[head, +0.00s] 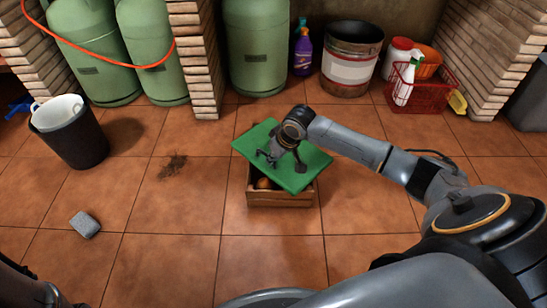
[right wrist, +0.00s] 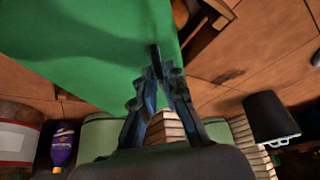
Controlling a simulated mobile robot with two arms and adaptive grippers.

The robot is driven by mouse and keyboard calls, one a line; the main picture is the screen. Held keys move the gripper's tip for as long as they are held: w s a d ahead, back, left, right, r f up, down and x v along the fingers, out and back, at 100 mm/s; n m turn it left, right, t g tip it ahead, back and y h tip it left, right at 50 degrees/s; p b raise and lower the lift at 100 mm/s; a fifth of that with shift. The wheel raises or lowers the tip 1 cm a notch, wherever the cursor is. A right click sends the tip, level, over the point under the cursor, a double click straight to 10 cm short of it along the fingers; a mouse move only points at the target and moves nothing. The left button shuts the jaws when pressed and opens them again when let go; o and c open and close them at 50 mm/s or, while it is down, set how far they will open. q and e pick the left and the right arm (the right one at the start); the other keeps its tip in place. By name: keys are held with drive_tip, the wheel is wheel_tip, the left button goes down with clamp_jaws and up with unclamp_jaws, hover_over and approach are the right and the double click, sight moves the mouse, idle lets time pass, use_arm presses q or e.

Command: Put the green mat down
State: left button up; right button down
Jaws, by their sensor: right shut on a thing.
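The green mat (head: 300,176) is a flat, stiff-looking sheet above a wooden crate (head: 281,199) on the tiled floor. It lies askew over the crate and covers most of its opening; I cannot tell whether it touches the rim. A brown roundish thing (head: 264,183) shows inside the crate under the mat's front edge. My right gripper (head: 279,160) is over the mat and shut on it. In the right wrist view the mat (right wrist: 90,45) fills the upper left, with the closed fingers (right wrist: 158,72) at its edge. My left gripper is not in view.
A grey block (head: 84,224) and a dark smudge (head: 172,167) are on the floor at left, near a black bucket (head: 72,135). Green gas cylinders (head: 257,50), a metal drum (head: 350,60) and a red basket (head: 420,90) stand at the back. Floor around the crate is clear.

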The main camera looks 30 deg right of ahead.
drive_tip(key=c, duration=1.4)
unclamp_jaws()
drive_tip(key=shift+f, duration=0.1)
